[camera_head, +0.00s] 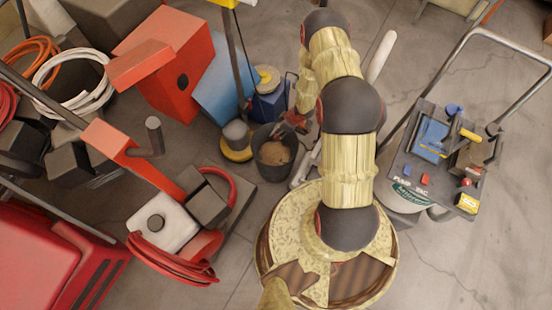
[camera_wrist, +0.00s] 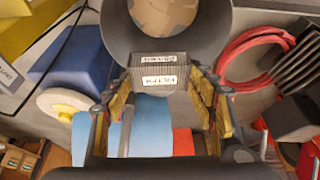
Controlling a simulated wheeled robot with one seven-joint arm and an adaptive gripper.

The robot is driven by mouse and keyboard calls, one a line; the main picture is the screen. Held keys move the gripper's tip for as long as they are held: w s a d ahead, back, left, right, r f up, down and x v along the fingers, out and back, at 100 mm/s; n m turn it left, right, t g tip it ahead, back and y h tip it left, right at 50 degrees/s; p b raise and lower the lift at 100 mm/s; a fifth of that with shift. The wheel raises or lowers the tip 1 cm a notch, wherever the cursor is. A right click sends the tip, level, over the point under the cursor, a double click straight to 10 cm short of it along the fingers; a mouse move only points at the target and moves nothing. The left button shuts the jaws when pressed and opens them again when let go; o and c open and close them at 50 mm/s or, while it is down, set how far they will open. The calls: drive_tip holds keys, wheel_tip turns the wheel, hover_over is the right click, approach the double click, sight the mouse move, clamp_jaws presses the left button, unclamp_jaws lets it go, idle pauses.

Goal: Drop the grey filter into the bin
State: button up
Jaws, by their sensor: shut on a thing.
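My gripper (camera_head: 292,124) is near the right rim of the dark grey bin (camera_head: 272,174) in the head view. In the wrist view my gripper (camera_wrist: 164,88) is shut on the grey filter (camera_wrist: 160,80), a ribbed block with white labels on its faces. The filter is held between the two fingers and overlaps the edge of the bin (camera_wrist: 118,38) in the picture. The bin's open mouth shows brown contents inside. I cannot make out the filter clearly in the head view, or how high it is above the rim.
A yellow-based machine (camera_head: 236,152) and a blue canister (camera_head: 267,103) stand close to the bin. A red hose coil (camera_head: 172,262) lies at lower left. A wheeled cart (camera_head: 430,160) stands at right. Bare floor (camera_head: 440,265) is at lower right.

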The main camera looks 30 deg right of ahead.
wheel_tip(320, 180, down, 5)
drive_tip(key=b, duration=0.4)
drive_tip(key=shift+f, duration=0.1)
drive_tip(key=o, duration=1.1)
drive_tip(key=shift+v, duration=6)
drive_tip(key=shift+d, duration=0.1)
